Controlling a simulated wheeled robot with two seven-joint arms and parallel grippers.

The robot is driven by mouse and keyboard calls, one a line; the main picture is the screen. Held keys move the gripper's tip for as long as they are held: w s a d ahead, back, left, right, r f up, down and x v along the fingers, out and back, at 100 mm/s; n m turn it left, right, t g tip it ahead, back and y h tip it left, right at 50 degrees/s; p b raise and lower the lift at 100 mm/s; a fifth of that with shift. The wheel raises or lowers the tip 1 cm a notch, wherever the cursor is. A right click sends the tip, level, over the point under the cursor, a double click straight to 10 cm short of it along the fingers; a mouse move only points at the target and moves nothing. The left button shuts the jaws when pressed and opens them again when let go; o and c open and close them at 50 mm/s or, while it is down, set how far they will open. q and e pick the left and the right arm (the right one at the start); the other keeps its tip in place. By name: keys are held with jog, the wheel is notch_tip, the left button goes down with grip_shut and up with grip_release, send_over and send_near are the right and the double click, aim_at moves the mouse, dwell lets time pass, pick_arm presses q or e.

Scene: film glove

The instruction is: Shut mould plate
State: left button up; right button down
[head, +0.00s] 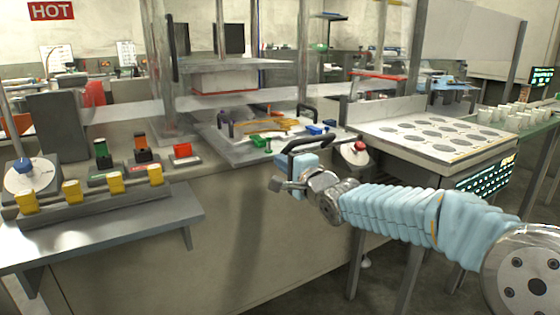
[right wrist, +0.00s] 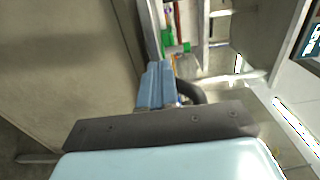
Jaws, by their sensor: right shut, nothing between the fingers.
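The mould plate (head: 240,152) lies low and flat at the front of the press, with coloured clips and a tan piece on it. A dark bar handle (head: 312,141) stands at its front right side. My right gripper (head: 299,163), with light blue fingers, is at that handle, just below and in front of it. In the right wrist view the fingers (right wrist: 155,86) are together and empty, and the dark curved handle (right wrist: 190,92) shows just right of them. I cannot tell whether they touch it. My left gripper is out of view.
A red button (head: 360,146) sits right of the handle. A white tray with round recesses (head: 372,128) stands to the right. A shelf with yellow blocks (head: 110,205) juts out at left. Press posts rise behind the plate. The floor in front is clear.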

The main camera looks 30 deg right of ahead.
jog(key=shift+w, duration=0.85)
jog(key=shift+w+a, duration=0.1)
